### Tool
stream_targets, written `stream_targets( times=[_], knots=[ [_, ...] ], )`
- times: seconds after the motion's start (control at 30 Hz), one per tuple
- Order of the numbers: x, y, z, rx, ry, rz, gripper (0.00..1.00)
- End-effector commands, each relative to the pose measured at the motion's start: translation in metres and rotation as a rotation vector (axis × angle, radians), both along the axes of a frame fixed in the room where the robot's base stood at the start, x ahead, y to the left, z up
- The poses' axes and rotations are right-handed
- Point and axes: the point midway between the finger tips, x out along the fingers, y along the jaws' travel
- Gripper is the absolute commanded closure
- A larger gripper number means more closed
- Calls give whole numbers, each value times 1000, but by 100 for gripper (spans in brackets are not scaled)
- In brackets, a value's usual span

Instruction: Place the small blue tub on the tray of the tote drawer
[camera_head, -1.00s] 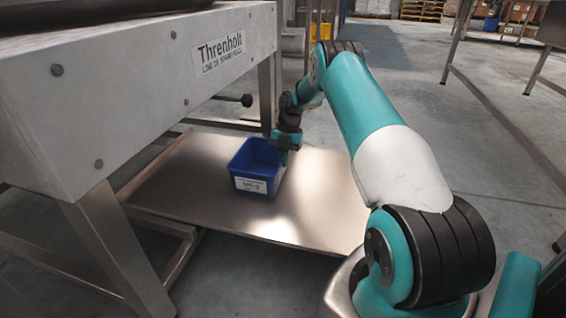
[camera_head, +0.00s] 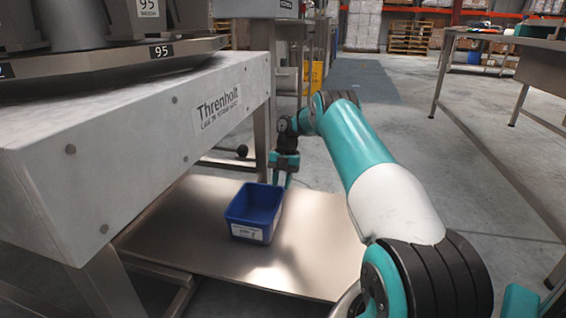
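The small blue tub (camera_head: 254,212), with a white label on its front, sits upright on the flat metal tray (camera_head: 190,240) of the drawer, which sticks out low beneath the Threnholt machine. The tub is near the middle of the tray, clear of its edges. My gripper (camera_head: 283,182) is just behind and above the tub's back right corner. Its two fingers point down with a gap between them, and nothing shows between them. It looks apart from the tub.
The Threnholt machine body (camera_head: 150,140) overhangs the tray's left side. Open floor (camera_head: 400,110) lies to the right, with a metal table (camera_head: 500,50) beyond and pallets (camera_head: 411,37) far back.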

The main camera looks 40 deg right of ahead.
Motion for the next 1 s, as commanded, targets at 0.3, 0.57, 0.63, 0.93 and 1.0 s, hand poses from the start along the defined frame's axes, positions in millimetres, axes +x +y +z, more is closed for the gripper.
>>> stream_targets(
  times=[0.3, 0.57, 0.63, 0.93, 1.0],
  knots=[
    [4, -10, 33, 1, 3, 0, 69],
    [5, -13, 38, -1, 2, 1, 69],
    [4, -14, 38, -1, 2, 2, 69],
    [5, -14, 36, -2, 2, 1, 69],
    [5, -14, 36, -2, 1, 1, 69]
  ],
)
